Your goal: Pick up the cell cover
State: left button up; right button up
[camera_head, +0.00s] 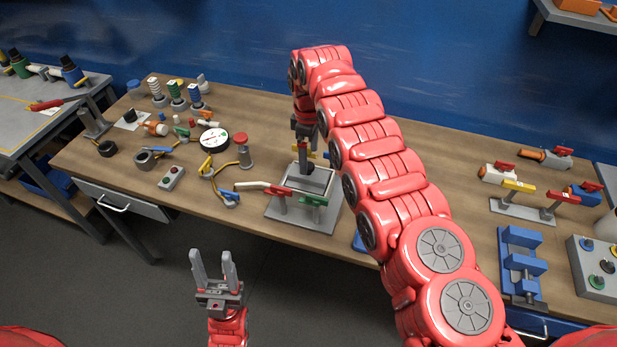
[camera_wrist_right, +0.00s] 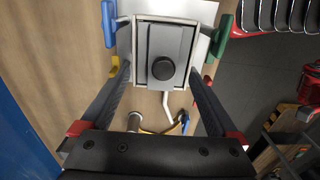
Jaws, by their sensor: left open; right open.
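The cell cover (camera_wrist_right: 172,38) is a grey plate with a round black knob (camera_wrist_right: 161,69), seated on the cell. In the head view the cover (camera_head: 319,177) is partly hidden by my right gripper (camera_head: 304,152), which points down just above it. In the right wrist view my right gripper (camera_wrist_right: 158,74) is open, with its fingers on either side of the knob and apart from it. Whether the fingertips are level with the knob is hard to tell. My left gripper (camera_head: 212,257) is open and empty, in front of the table edge.
The cell stand (camera_head: 276,210) has a red clip lead (camera_head: 277,190) and a green clip (camera_head: 313,200) at its sides. A blue vise (camera_head: 520,263) and grey box stand at right. Cables, bottles and a round gauge (camera_head: 214,138) crowd the left of the wooden table.

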aim_at(309, 165)
jog(key=shift+d+f+p, duration=0.1)
jog(key=shift+f+p, duration=0.05)
jog(key=shift+p, duration=0.15)
jog(key=f+p, duration=0.1)
jog(key=f, duration=0.2)
jog(key=shift+s+f+p, duration=0.25)
jog(key=shift+s+p, duration=0.1)
jog(key=shift+p, duration=0.05)
jog(key=shift+w+f, duration=0.15)
jog(key=shift+f, duration=0.25)
grip_shut()
